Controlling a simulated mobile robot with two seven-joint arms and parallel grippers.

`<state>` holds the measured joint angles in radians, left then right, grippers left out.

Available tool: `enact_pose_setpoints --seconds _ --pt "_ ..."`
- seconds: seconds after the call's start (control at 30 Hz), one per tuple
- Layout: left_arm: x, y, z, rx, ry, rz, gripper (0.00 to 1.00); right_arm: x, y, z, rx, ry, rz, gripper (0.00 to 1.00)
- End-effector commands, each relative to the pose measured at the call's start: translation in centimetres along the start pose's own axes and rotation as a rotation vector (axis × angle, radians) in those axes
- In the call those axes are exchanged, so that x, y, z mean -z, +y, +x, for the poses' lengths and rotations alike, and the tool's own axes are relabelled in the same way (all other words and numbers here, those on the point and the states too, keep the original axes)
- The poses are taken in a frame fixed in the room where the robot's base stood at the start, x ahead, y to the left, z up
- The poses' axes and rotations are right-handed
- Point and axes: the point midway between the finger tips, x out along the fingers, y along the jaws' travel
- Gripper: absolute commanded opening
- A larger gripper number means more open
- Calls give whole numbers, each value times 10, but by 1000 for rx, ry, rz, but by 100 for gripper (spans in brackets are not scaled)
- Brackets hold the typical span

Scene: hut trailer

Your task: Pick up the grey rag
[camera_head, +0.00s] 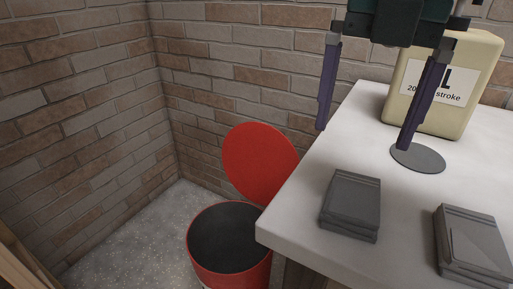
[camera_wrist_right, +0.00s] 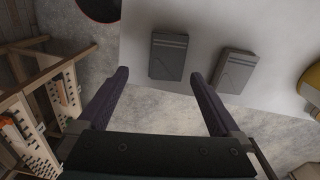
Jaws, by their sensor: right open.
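Two dark grey folded pads, which look like folded rags, lie flat and apart on the white table. The left pad (camera_head: 351,205) is near the table's left edge; it also shows in the right wrist view (camera_wrist_right: 168,57). The right pad (camera_head: 472,245) has a diagonal fold on top and also shows in the wrist view (camera_wrist_right: 234,71). I cannot tell which one is the grey rag. My right gripper (camera_head: 362,138) is open and empty, above the table and farther back than both pads in the head view. In the wrist view its fingers (camera_wrist_right: 158,74) are spread wide. My left gripper is not in view.
A cream fuel can (camera_head: 437,85) stands at the back of the white table (camera_head: 300,225), with a flat grey disc (camera_head: 425,161) before it. A red bin (camera_head: 230,272) with its red lid (camera_head: 258,160) raised stands left of the table. Brick walls close the corner.

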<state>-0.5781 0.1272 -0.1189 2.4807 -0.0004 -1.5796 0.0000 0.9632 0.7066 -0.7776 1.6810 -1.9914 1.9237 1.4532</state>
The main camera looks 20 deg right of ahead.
Motion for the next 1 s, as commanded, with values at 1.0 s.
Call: enact_pose_setpoints --seconds 1.0 --pt "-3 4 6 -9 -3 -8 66 -4 -13 97 29 -16 18 100"
